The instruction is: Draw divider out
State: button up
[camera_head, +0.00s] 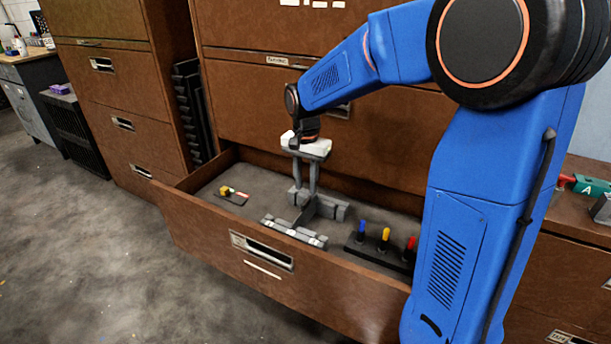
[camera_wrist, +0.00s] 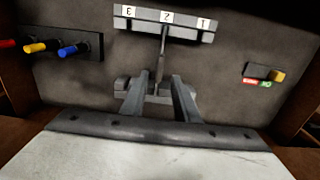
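The divider (camera_head: 309,210) is a thin grey plate standing upright in the open drawer. It spans a front slotted rail (camera_head: 293,232) and a rear rail (camera_head: 333,207). In the wrist view the divider (camera_wrist: 163,45) shows nearly edge-on, its front end at the label 2 of the front rail (camera_wrist: 150,23), which is marked 1, 2 and 3. My gripper (camera_head: 305,188) points down over the divider from above. In the wrist view my gripper (camera_wrist: 160,78) has its fingers apart, one to each side of the divider, with gaps showing. Whether the tips reach below its top edge is unclear.
The drawer front (camera_head: 270,262) stands pulled out. A black rack (camera_head: 378,252) with blue, yellow and red pegs is right of the rails. A small plate (camera_head: 232,197) with a yellow knob and red and green labels lies left. The drawer floor between is clear.

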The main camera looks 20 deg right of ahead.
aim_at(306, 200)
jog(key=shift+f, duration=2.9)
grip_shut()
